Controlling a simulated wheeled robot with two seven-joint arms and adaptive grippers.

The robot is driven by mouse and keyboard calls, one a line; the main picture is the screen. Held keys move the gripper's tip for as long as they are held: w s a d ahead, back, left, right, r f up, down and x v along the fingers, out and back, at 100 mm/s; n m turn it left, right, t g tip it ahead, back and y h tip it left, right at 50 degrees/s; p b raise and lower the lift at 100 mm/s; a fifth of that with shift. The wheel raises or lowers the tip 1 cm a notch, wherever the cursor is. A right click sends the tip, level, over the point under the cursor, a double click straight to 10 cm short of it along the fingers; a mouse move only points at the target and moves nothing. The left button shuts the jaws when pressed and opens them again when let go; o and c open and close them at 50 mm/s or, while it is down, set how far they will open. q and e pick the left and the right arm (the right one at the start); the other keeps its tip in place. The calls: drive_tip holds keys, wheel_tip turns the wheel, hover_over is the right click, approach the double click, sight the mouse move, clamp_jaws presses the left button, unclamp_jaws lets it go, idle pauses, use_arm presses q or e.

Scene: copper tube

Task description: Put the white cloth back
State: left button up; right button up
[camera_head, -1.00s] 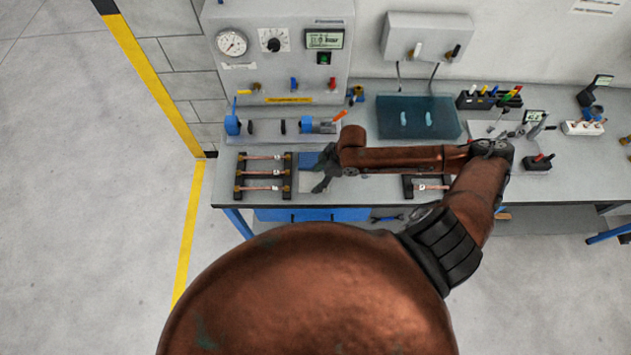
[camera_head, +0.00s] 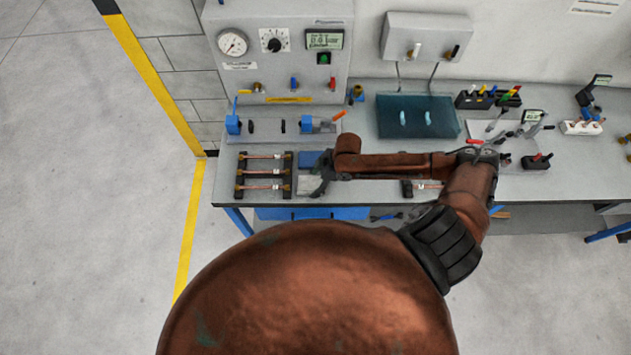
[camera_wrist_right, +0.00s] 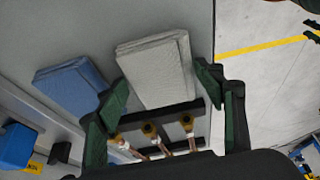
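The white cloth (camera_head: 306,185) lies folded flat on the bench, and my right gripper (camera_head: 318,183) partly covers its right side in the head view. It shows whole, as a pale grey-white folded stack, in the wrist view (camera_wrist_right: 156,70). My right gripper is open, with its dark green fingers (camera_wrist_right: 163,95) wide apart and the cloth in line with the gap between them. Nothing is held. I cannot tell whether the fingers touch the cloth. My left gripper is in no frame.
A folded blue cloth (camera_head: 311,158) lies just behind the white one. A black rack with several copper tubes (camera_head: 263,172) stands just left of the cloth. A blue clamp fixture (camera_head: 308,124) stands behind. A teal case (camera_head: 418,117) is further right. The bench's front edge is close.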

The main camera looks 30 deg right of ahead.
drive_tip(key=shift+r, duration=0.1)
drive_tip(key=b+v, duration=0.1)
drive_tip(key=v, duration=1.1)
drive_tip(key=shift+a+b, duration=0.1)
drive_tip(key=shift+b, duration=0.2)
